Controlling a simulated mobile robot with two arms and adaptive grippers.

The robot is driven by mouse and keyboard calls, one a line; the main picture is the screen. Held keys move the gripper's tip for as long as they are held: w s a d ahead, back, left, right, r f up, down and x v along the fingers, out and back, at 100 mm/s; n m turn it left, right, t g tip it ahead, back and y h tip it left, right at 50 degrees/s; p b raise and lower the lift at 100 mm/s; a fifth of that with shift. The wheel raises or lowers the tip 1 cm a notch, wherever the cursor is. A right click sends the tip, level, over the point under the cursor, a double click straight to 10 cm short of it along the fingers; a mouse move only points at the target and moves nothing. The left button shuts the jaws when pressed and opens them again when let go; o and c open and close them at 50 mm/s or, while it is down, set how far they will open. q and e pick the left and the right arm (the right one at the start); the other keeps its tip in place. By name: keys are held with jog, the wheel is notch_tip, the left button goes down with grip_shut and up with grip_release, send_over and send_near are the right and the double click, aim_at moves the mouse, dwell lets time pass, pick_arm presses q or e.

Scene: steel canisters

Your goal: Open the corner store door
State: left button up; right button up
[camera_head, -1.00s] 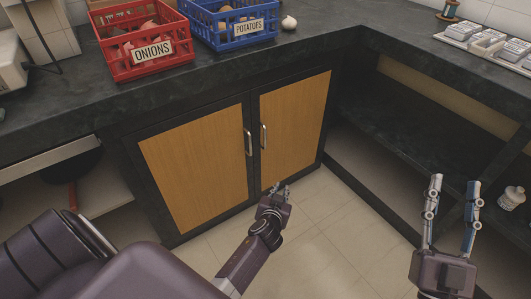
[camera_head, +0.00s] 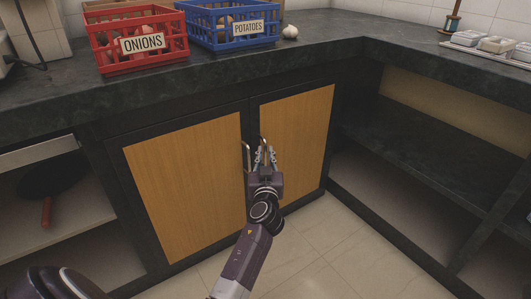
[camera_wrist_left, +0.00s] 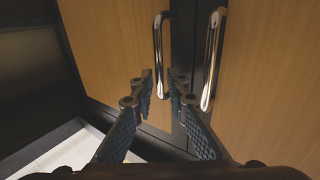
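The corner cabinet has two wood-panelled doors in dark frames, the left door (camera_head: 185,190) and the right door (camera_head: 300,130), both shut. Each has an upright metal handle beside the middle seam: the left handle (camera_head: 247,157) and the right handle (camera_head: 263,143). In the wrist view, the left handle (camera_wrist_left: 158,55) and right handle (camera_wrist_left: 212,60) stand above the fingers. My left gripper (camera_head: 265,158) is close in front of the handles. My right gripper is out of view.
A red onion crate (camera_head: 137,45) and a blue potato crate (camera_head: 235,30) stand on the dark counter (camera_head: 330,45). Open shelves (camera_head: 410,140) lie to the right, and a shelf with a dark pan (camera_head: 50,178) to the left. The tiled floor (camera_head: 320,240) before the doors is clear.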

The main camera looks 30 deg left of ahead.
pick_arm(q)
jog(key=shift+x, duration=1.25)
grip_shut()
jog(key=shift+d+f+b, duration=0.1)
jog(key=shift+d+b, duration=0.1)
jog(key=shift+b, duration=0.15)
